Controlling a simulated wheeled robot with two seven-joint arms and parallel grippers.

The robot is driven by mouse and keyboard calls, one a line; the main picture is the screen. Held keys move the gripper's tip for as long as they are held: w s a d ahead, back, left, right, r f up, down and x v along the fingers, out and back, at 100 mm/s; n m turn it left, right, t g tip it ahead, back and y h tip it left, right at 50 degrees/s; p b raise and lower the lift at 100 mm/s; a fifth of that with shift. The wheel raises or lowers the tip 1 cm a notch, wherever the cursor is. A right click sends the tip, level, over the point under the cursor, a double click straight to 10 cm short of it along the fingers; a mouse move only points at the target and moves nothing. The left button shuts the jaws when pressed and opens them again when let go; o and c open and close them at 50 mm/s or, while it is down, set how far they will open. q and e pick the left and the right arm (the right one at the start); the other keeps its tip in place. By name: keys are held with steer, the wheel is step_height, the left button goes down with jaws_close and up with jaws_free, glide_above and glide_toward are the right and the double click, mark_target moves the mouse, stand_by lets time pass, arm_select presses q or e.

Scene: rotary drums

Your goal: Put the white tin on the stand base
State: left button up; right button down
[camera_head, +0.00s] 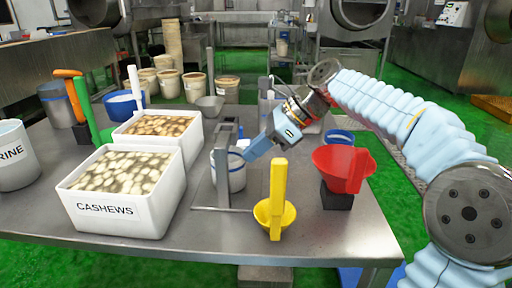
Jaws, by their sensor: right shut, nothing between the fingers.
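The white tin (237,179) with a blue band stands in the middle of the steel table, partly hidden behind the upright post of a grey metal stand. The stand base (207,209) is a thin flat plate at the foot of the post (222,180). I cannot tell whether the tin rests on the plate or just behind it. My right gripper (246,155) reaches in from the right, tilted down, with its tips at the tin's upper right rim. It is shut with nothing held. My left gripper is out of view.
A cashew bin (115,220) and another nut bin (160,133) fill the table's left. A yellow scoop (277,195) stands upright in front of the gripper. The table's front edge is mostly clear.

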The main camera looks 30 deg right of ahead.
steer(key=v, duration=1.4)
steer(key=shift+f, duration=0.1)
